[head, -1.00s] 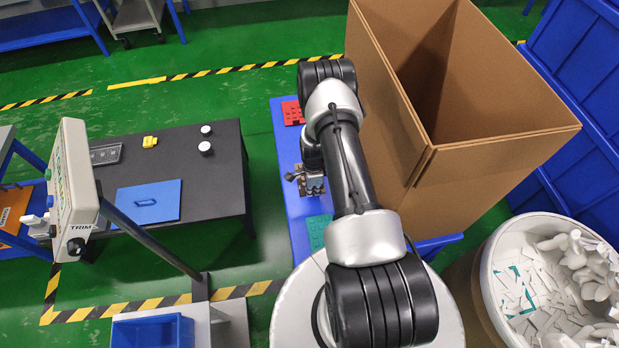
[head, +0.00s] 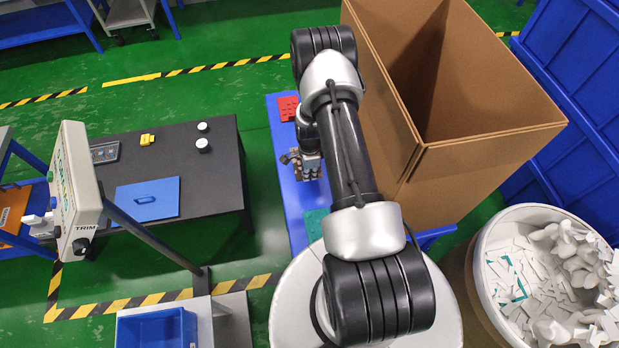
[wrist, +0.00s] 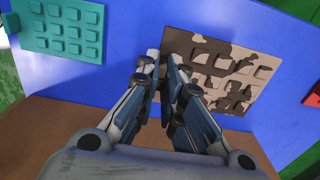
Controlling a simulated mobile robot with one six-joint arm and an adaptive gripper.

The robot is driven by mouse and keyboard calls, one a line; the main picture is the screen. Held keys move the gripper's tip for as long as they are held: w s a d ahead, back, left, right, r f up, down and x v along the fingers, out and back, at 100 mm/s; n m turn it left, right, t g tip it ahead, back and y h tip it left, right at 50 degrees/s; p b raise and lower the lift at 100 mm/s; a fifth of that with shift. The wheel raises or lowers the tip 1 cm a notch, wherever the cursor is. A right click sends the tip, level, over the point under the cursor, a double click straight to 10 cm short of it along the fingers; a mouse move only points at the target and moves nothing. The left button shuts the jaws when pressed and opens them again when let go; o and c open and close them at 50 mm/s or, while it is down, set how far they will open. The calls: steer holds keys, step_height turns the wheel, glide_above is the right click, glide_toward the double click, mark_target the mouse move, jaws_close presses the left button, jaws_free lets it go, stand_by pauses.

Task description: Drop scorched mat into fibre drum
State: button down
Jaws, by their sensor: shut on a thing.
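The scorched mat (wrist: 236,72) is beige with dark brown burnt patches and raised squares. In the wrist view it shows over the blue table top, and I cannot tell how far it is lifted. My gripper (wrist: 165,65) is shut on its near left edge, and the fingers cover that part. In the head view my gripper (head: 308,164) is over the blue table, and the mat is mostly hidden there. The fibre drum (head: 482,268), round with a pale rim, stands at the lower right, apart from my gripper. It holds many white pieces and some teal bits.
A teal mat (head: 316,222) and a red mat (head: 288,107) lie on the blue table (head: 285,185). A tall open cardboard box (head: 470,160) stands just right of my arm. A dark table (head: 212,180) and a control box (head: 75,190) are on the left.

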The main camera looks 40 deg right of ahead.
step_height(320, 180, up, 12)
steer(key=p, duration=0.3)
steer(key=shift+r, duration=0.15)
